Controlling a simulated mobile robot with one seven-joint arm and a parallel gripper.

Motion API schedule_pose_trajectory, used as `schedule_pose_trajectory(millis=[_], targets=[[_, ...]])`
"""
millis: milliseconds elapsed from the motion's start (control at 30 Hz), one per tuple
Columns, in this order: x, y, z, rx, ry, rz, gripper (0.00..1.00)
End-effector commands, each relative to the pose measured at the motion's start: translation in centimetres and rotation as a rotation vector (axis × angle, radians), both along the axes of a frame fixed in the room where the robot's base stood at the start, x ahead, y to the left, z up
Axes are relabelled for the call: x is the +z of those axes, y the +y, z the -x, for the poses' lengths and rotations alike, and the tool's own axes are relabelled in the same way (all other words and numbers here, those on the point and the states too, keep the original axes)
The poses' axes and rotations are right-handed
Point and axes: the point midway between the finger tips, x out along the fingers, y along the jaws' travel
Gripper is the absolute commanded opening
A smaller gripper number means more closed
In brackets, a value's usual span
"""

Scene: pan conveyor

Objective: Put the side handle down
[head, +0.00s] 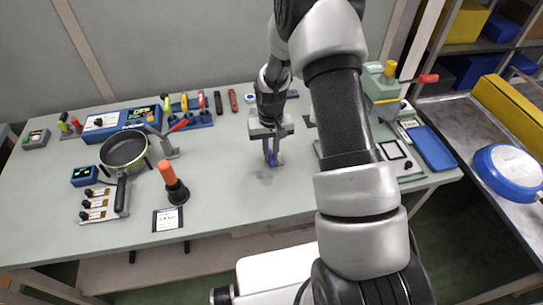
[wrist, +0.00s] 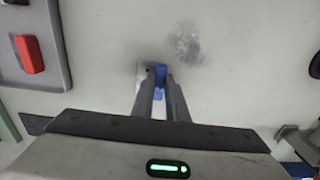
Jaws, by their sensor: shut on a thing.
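My gripper (head: 271,158) is over the middle of the grey-green table (head: 235,205), pointing down. Its fingers are shut on a small blue piece with a pale metal plate, which I take for the side handle (head: 277,158). In the wrist view the side handle (wrist: 160,76) shows between and just past the fingertips (wrist: 160,88), with its plate to the left. The fingers hide part of it. The handle is at or just above the table top; I cannot tell whether it touches.
A dark smudge (wrist: 186,46) marks the bare table near the handle. A pan (head: 124,150), an orange-topped tool (head: 171,181) and a blue tool rack (head: 190,121) stand left. A green press (head: 381,88) and blue tray (head: 432,148) are right. A blue pan (head: 510,172) lies far right.

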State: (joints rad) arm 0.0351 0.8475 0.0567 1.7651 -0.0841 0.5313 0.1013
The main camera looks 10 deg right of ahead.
Motion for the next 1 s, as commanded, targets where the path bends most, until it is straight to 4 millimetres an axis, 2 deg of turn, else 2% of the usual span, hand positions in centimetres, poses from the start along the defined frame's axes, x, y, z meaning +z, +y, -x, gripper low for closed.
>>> schedule_pose_trajectory(millis=[167, 400, 567, 667, 800, 900, 1000], targets=[[1.6, 0.0, -0.1, 0.000, -0.003, 0.000, 0.00], [6.5, 0.0, -0.1, 0.001, -0.004, 0.000, 0.00], [9.3, 0.0, 0.1, 0.001, -0.003, 0.000, 0.00], [11.9, -0.1, 1.6, 0.005, -0.003, -0.001, 0.00], [15.1, -0.3, 5.2, 0.016, -0.002, -0.001, 0.00], [16.2, -0.4, 7.1, 0.023, -0.001, 0.000, 0.00], [16.5, -0.4, 8.0, 0.027, 0.000, 0.000, 0.00]])
